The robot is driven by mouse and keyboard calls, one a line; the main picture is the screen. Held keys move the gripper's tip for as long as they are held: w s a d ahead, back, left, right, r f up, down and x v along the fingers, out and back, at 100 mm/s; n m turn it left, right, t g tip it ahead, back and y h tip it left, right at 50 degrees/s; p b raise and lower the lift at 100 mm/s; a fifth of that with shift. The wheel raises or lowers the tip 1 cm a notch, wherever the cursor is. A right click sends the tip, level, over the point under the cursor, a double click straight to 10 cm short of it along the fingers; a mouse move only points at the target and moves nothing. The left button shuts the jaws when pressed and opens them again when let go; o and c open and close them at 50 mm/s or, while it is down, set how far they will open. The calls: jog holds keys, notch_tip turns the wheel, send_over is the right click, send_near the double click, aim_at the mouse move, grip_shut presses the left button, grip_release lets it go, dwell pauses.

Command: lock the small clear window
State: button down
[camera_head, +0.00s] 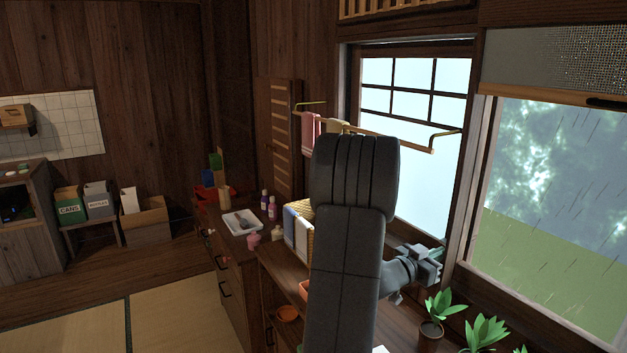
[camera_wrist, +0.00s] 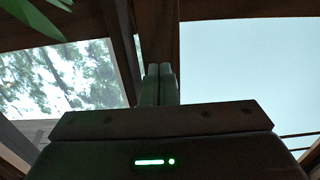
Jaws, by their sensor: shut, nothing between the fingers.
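A pane with rain and greenery behind it (camera_head: 560,190) is at the right in the head view; it also shows at the left in the wrist view (camera_wrist: 60,80). A pale window with dark bars (camera_head: 425,185) is left of it, and its plain pane fills the right of the wrist view (camera_wrist: 235,60). I cannot tell for sure which is the small clear window. My gripper (camera_head: 440,259) is low beside the dark post between them. In the wrist view its fingers (camera_wrist: 159,70) are together and empty, pointing at the dark frame. No latch can be made out.
Potted plants (camera_head: 431,328) stand just below my gripper. A towel rail (camera_head: 390,136) crosses the pale window. A rolled blind (camera_head: 555,65) hangs over the right pane. The counter holds a basket, bottles (camera_head: 272,208) and a white tray (camera_head: 242,222). Tatami floor at lower left is clear.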

dwell(0.3)
jog(key=v, duration=0.6)
jog(key=shift+f+b, duration=0.4)
jog(key=shift+a, duration=0.1)
